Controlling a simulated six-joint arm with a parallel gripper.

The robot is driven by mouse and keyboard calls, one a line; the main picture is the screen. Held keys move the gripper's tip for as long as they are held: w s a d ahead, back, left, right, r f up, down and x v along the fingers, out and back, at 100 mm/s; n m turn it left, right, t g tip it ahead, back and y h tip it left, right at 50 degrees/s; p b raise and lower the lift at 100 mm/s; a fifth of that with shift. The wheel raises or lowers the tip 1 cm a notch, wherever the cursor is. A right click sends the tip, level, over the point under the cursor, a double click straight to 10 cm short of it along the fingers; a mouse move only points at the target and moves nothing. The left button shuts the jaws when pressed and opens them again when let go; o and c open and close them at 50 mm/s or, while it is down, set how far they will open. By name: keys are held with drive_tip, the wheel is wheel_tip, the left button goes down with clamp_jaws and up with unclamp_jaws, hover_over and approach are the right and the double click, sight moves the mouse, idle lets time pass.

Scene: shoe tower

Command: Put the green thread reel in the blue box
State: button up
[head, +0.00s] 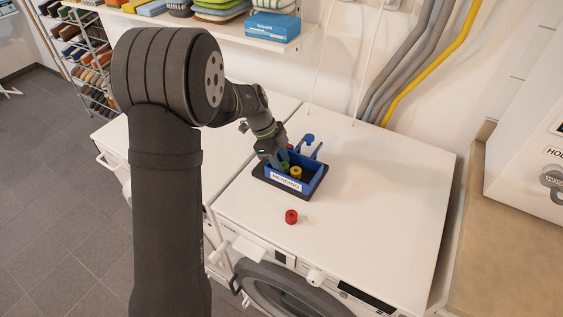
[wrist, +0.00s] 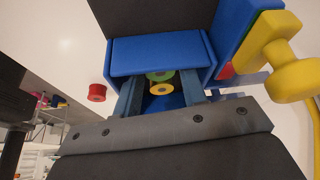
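The blue box (head: 273,181) stands on the white machine top, with a white label on its front. The green reel (head: 285,167) and a yellow reel (head: 296,173) show inside the box in the head view. My gripper (head: 281,160) is low over the box's left side, close to the green reel. In the wrist view my gripper (wrist: 167,100) has its fingers apart. The green reel (wrist: 158,75) and the yellow reel (wrist: 162,89) show beyond the gap between them. I see no finger clearly touching the green reel, and its lower part is hidden.
A red reel (head: 291,216) stands on the white top (head: 385,190) in front of the box. A blue reel-like piece (head: 308,139) is behind the box. A large yellow piece (wrist: 292,72) is close at the wrist view's right. The white top is clear to the right.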

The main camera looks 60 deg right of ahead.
sight(288, 166)
drive_tip(key=v, duration=1.1)
drive_tip(key=shift+r, duration=0.3)
drive_tip(key=x, duration=1.2)
drive_tip(key=shift+f, duration=0.25)
wheel_tip(288, 166, up, 3)
drive_tip(key=shift+w, duration=0.15)
drive_tip(key=shift+r, duration=0.55)
